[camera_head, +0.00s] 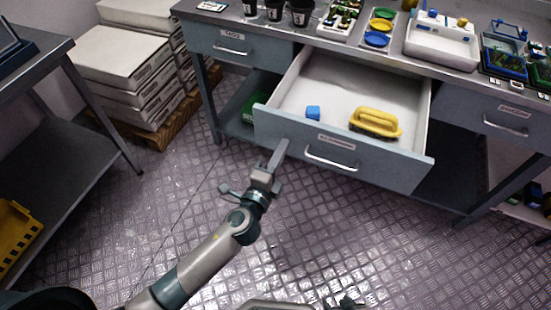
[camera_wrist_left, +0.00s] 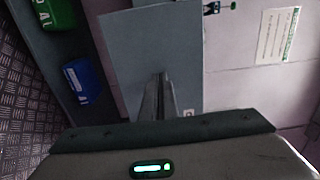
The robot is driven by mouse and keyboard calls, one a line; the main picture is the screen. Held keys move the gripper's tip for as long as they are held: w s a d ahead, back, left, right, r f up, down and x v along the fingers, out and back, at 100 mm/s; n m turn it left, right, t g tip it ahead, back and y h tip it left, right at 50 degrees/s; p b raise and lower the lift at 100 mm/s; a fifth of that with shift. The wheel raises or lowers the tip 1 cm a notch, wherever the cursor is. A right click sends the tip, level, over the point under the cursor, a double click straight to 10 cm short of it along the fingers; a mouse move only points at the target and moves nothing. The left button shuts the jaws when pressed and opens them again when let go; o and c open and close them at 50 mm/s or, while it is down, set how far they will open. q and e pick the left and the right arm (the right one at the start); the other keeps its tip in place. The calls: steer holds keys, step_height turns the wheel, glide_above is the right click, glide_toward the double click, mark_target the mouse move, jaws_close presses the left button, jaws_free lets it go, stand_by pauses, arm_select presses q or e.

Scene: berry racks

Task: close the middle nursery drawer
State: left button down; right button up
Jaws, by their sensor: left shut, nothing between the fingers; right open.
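The middle drawer (camera_head: 228,117) of the grey-blue bench is pulled far out, its front panel facing me with a silver handle (camera_head: 331,163). Inside lie a blue block (camera_head: 313,113) and a yellow-handled brush-like tool (camera_head: 376,122). My left gripper (camera_head: 281,148) is shut and empty, its fingertips at the left part of the drawer front, left of the handle. In the left wrist view the shut fingers (camera_wrist_left: 163,80) lie against or just before a grey-blue panel (camera_wrist_left: 150,35); contact is unclear. My right gripper (camera_head: 348,302) shows only partly at the bottom edge, open.
Closed drawers flank it at left (camera_head: 233,48) and right (camera_head: 500,122). Pots, trays and a white basin (camera_head: 441,44) stand on the bench top. Stacked white boxes (camera_head: 120,60) stand at left on a pallet. The floor before the drawer is clear.

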arm_select(q)
steer(key=shift+w+d, duration=0.2)
steer(key=shift+w, duration=0.35)
arm_select(e)
steer(key=shift+w+a+r, duration=0.1)
steer(key=shift+w, duration=0.05)
arm_select(q)
steer(key=shift+w, duration=0.1)
